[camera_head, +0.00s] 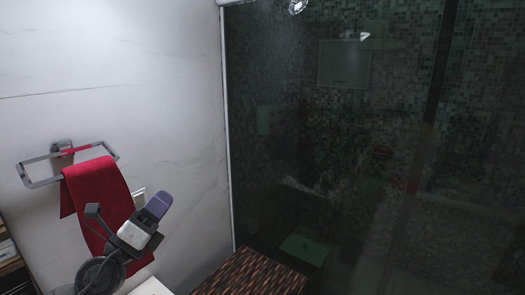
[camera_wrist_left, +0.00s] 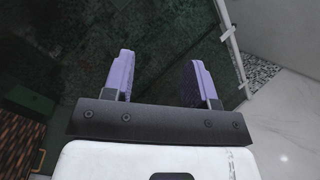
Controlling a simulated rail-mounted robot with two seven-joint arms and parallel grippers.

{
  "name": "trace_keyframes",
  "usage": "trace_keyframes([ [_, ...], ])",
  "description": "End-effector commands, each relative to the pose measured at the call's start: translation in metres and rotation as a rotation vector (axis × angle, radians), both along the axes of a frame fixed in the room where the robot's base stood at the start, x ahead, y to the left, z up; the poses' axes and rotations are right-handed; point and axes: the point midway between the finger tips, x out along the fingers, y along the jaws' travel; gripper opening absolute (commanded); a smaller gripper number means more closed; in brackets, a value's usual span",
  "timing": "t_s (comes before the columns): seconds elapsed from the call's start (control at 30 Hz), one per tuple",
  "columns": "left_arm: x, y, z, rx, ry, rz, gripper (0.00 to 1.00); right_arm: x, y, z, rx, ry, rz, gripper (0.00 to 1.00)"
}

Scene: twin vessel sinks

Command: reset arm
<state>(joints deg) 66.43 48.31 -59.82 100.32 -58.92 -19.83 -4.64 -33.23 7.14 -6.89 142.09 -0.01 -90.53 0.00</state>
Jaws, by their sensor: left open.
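My left gripper (camera_head: 155,207) is at the lower left of the head view, raised in front of the wall and the red towel (camera_head: 98,185). Its purple fingers also show in the left wrist view (camera_wrist_left: 160,80), spread apart with nothing between them. The gripper overlaps the towel's lower part in the picture; I cannot tell how far apart they are in depth. My right gripper is in neither view.
The towel hangs on a metal wall rack (camera_head: 40,182). A dark glass shower enclosure (camera_head: 330,130) fills the right side. A brown wooden-looking surface (camera_head: 250,275) lies at the bottom middle. A shelf (camera_head: 8,250) stands at the left edge.

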Motion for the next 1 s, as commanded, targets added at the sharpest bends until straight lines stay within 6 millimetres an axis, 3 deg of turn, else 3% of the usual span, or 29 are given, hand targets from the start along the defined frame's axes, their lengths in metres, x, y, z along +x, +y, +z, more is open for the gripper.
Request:
trace_keyframes([
  [0.03, -0.009, 0.002, 0.024, -0.144, -0.019, 0.013, 0.52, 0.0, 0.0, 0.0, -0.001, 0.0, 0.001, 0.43],
  [0.1, -0.02, 0.011, 0.046, -0.359, -0.017, 0.04, 0.52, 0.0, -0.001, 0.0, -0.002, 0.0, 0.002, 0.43],
  [0.17, -0.028, 0.019, 0.054, -0.541, 0.009, 0.065, 0.52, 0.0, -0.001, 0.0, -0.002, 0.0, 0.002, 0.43],
  [0.27, -0.042, 0.03, 0.044, -0.841, 0.113, 0.114, 0.52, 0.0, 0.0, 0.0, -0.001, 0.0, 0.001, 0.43],
  [0.37, -0.059, 0.034, 0.004, -1.124, 0.301, 0.185, 0.52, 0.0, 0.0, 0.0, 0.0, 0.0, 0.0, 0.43],
  [0.5, -0.094, 0.025, -0.083, -1.413, 0.648, 0.297, 0.52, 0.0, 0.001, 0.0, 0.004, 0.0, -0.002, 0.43],
  [0.6, -0.123, 0.015, -0.135, -1.526, 0.853, 0.338, 0.52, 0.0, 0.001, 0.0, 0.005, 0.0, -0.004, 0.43],
  [0.77, -0.167, 0.002, -0.203, -1.664, 1.084, 0.349, 0.52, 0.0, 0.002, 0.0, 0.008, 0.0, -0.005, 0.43],
  [1.0, -0.24, 0.009, -0.302, -1.866, 1.265, 0.513, 0.52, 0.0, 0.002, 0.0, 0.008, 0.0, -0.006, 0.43],
])
